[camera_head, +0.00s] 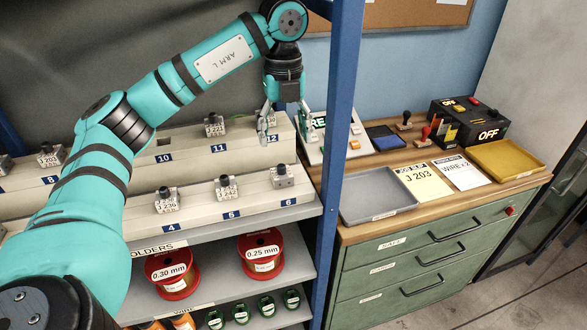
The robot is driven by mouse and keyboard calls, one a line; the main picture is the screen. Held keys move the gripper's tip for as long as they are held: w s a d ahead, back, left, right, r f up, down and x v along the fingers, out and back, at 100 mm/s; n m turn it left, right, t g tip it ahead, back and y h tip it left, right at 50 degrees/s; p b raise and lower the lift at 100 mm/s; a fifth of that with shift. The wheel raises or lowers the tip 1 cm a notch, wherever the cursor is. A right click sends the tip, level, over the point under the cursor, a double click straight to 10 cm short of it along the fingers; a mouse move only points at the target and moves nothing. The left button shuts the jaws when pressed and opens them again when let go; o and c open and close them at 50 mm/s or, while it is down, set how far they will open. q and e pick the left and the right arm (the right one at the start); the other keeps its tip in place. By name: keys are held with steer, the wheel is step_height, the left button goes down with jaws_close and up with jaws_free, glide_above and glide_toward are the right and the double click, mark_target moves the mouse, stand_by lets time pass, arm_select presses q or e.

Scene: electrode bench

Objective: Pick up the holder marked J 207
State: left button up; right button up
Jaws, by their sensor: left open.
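Several small grey holders with black knobs stand on the stepped cream rack (245,151). On the lower step, one holder (167,202) is above label 4, another (226,189) above label 5, and a third (282,178) above label 6. On the upper step, one holder (214,126) is between labels 10 and 12 and another (51,157) is near label 8. Their markings are too small to read surely, so I cannot tell which is J 207. My left gripper (287,130) points down, open and empty, over the rack's right end near label 12. My right gripper is out of view.
A blue upright post (340,100) stands just right of my left gripper. Beyond it, the wooden bench holds a grey tray (376,193), a yellow slip reading J 203 (424,182), a yellow tray (503,160) and a black switch box (470,121). Red spools (172,274) sit below the rack.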

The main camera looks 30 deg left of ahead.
mark_target(281, 165)
arm_select(q)
steer(key=shift+s+d+f+p, duration=0.15)
steer(key=shift+s+f+p, duration=0.3)
steer(key=shift+s+f, duration=0.65)
step_height(281, 165, down, 2)
steer(key=shift+w+f+p, duration=0.1)
steer(key=shift+f+p, duration=0.1)
steer(key=shift+p, duration=0.1)
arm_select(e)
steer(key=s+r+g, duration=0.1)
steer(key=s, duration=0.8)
arm_select(q)
step_height(281, 165, down, 4)
steer(key=shift+w+f+p, duration=0.1)
steer(key=shift+f+p, duration=0.15)
steer(key=shift+p, duration=0.75)
steer(key=shift+f, duration=0.25)
steer(key=shift+w+f, duration=0.1)
steer(key=shift+c, duration=1.6)
steer(key=c, duration=0.5)
jaws_close()
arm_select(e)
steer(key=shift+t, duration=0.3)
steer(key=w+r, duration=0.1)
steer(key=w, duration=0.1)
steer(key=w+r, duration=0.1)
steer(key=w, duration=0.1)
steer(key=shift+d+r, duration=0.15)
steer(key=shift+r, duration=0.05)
